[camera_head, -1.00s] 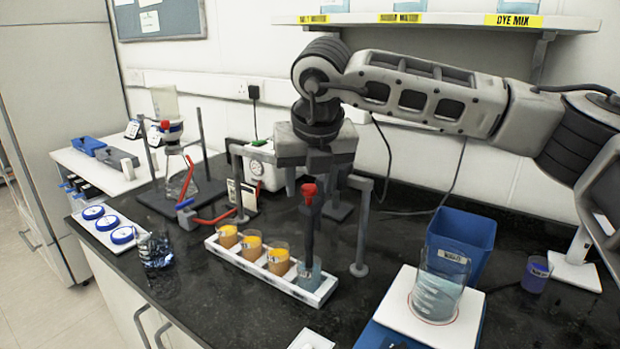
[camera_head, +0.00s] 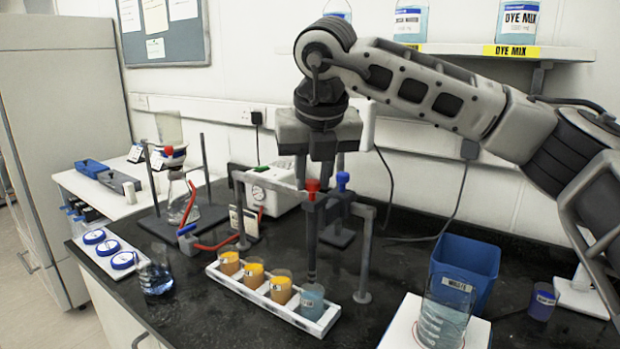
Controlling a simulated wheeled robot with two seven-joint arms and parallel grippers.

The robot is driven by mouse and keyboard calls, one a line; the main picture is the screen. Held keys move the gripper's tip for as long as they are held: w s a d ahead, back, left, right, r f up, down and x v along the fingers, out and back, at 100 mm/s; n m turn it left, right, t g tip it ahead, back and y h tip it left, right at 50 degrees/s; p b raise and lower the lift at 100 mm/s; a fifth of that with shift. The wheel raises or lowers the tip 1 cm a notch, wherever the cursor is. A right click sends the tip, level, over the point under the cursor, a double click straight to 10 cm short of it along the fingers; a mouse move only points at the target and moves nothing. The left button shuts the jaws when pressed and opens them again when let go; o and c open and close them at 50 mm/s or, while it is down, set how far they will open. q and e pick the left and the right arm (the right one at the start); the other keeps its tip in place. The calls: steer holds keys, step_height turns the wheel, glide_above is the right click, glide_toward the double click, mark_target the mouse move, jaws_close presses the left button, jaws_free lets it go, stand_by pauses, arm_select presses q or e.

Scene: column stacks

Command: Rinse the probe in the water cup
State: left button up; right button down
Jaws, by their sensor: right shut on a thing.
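The probe (camera_head: 311,240) is a dark upright rod with a red top. My right gripper (camera_head: 314,180) points down from above and is shut on the probe near that red top. The probe stands directly over the cup of blue water (camera_head: 312,301), with its lower tip at about the rim; I cannot tell whether it touches the water. The cup is at the right end of a white tray (camera_head: 262,305), beside several cups of orange liquid (camera_head: 254,275). My left gripper is not in view.
A grey rack (camera_head: 367,250) holding a blue-topped rod (camera_head: 343,182) stands close behind the probe. A blue bin (camera_head: 468,262) and a waste beaker (camera_head: 443,312) are at right. The black counter in front of the tray is clear.

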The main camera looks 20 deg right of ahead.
steer(key=c, duration=1.2)
jaws_free()
steer(key=shift+r, duration=0.4)
steer(key=shift+o, duration=0.2)
steer(key=shift+f, duration=0.1)
steer(key=v, duration=1.6)
steer(key=shift+b, duration=0.35)
steer(key=shift+d, duration=0.1)
